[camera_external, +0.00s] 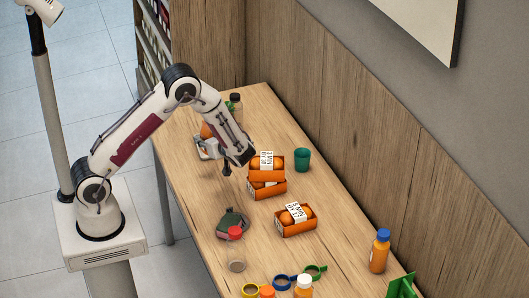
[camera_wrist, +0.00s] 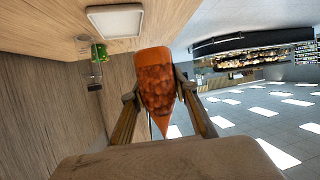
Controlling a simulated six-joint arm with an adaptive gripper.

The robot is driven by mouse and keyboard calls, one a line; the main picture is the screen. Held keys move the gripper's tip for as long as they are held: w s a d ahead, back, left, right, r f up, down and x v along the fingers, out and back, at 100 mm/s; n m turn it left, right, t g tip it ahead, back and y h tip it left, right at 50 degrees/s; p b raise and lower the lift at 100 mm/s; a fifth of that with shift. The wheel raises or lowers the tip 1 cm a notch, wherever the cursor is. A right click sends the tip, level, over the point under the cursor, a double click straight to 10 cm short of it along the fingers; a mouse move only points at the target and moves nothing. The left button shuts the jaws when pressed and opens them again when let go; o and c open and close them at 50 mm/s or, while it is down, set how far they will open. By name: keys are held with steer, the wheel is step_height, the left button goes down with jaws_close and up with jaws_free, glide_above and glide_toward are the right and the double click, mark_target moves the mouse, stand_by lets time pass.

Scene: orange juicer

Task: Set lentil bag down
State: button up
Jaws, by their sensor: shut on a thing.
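The lentil bag (camera_wrist: 156,85) is orange-red, with a flat orange band at one end and a pointed other end. In the wrist view my gripper (camera_wrist: 158,93) is shut on it, one finger on each side. That view appears upside down, with the table at the top. In the outside view an orange patch beside my wrist (camera_external: 207,130) seems to be the bag, over the far part of the table (camera_external: 179,140). My arm partly hides this area, and I cannot tell whether the bag touches the table.
A pale square pad (camera_wrist: 115,20) lies near the bag. A dark-lidded jar (camera_external: 235,100) stands at the far end. Orange cartons (camera_external: 267,188), a teal cup (camera_external: 302,160), a dark green item (camera_external: 232,222) and an orange bottle (camera_external: 379,252) stand nearer. The wooden wall borders the right.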

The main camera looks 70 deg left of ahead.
step_height(320, 180, up, 9)
steer(key=shift+r, duration=0.2)
steer(key=w+d+m+t+h, duration=0.3)
steer(key=w+d+m+t, duration=0.85)
steer(key=w+d, duration=1.3)
steer(key=w+d+m+t+h, duration=0.25)
steer(key=d+m+h, duration=0.2)
steer(key=d, duration=1.05)
steer(key=w+d+m+t+h, duration=0.2)
steer(key=w+d+m+h, duration=0.3)
steer(key=d, duration=1)
step_height(320, 180, down, 11)
steer(key=s, duration=0.1)
steer(key=shift+s+n+h, duration=0.15)
steer(key=shift+n+h, duration=0.25)
steer(key=shift+h, duration=0.05)
steer(key=shift+a, duration=0.1)
steer(key=shift+f, duration=3.05)
